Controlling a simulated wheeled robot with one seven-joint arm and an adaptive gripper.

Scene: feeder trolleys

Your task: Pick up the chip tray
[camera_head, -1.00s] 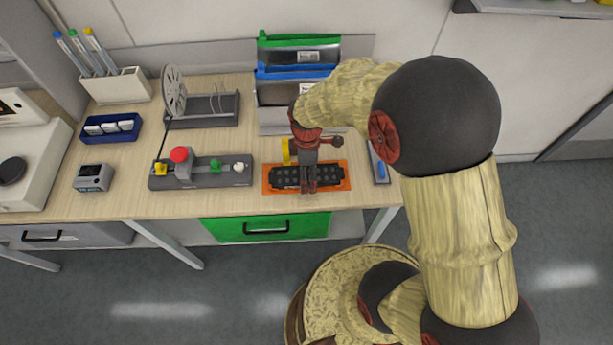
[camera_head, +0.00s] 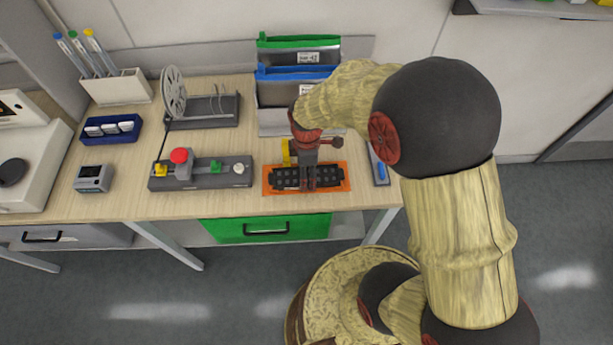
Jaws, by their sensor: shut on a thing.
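The chip tray (camera_head: 284,181) is a long black tray with rows of pockets, lying lengthwise over an orange mat (camera_head: 343,188) near the table's front edge. My gripper (camera_head: 308,185) points down from above and is shut on the middle of the chip tray. The gripper hides the tray's centre. Whether the tray touches the mat or is slightly off it cannot be told from this angle.
A grey fixture with coloured knobs (camera_head: 203,180) stands left of the mat. A yellow piece (camera_head: 287,152) is just behind the tray. Bins with green and blue rims (camera_head: 297,72) stand behind. A narrow holder with a blue item (camera_head: 381,170) is at right.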

